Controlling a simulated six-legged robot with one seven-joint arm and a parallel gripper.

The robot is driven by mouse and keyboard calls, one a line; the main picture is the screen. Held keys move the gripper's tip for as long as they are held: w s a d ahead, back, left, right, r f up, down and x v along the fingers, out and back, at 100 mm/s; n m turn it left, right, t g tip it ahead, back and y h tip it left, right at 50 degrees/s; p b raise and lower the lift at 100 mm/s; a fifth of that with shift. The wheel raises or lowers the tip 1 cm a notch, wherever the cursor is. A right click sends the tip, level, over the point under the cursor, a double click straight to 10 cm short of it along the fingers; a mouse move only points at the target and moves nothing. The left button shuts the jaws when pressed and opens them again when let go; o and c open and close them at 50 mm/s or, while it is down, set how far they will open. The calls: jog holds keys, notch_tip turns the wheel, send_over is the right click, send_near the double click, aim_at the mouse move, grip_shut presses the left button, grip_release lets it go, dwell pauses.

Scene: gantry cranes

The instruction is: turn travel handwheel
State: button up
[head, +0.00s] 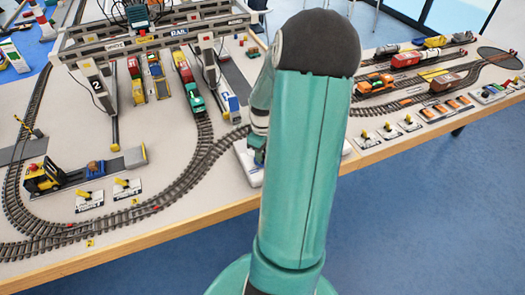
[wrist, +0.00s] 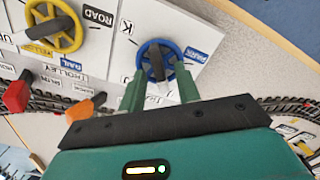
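In the wrist view a blue handwheel (wrist: 155,45) with a dark hub sits on a white panel, beside a PARK label. A yellow handwheel (wrist: 54,44) sits to its left, beside a ROAD label. No readable label names the travel handwheel. My gripper (wrist: 158,77) has its two green fingers apart, at the lower left and lower right of the blue wheel. I cannot tell whether they touch its rim. In the head view my arm hides most of the white control box (head: 247,166) and both wheels.
A red lever (wrist: 17,96) and an orange lever (wrist: 86,106) stand left of my gripper in the wrist view. In the head view the gantry crane (head: 150,42) and train tracks (head: 180,183) fill the table's left; wagons (head: 405,59) stand at the right.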

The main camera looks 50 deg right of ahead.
jog(key=shift+c, duration=0.4)
grip_shut()
jog(key=shift+m, duration=0.4)
jog(key=shift+w+m, duration=0.1)
jog(key=shift+m, duration=0.9)
jog(key=m, duration=1)
jog(key=shift+d+m, duration=0.15)
jog(key=shift+m, duration=0.25)
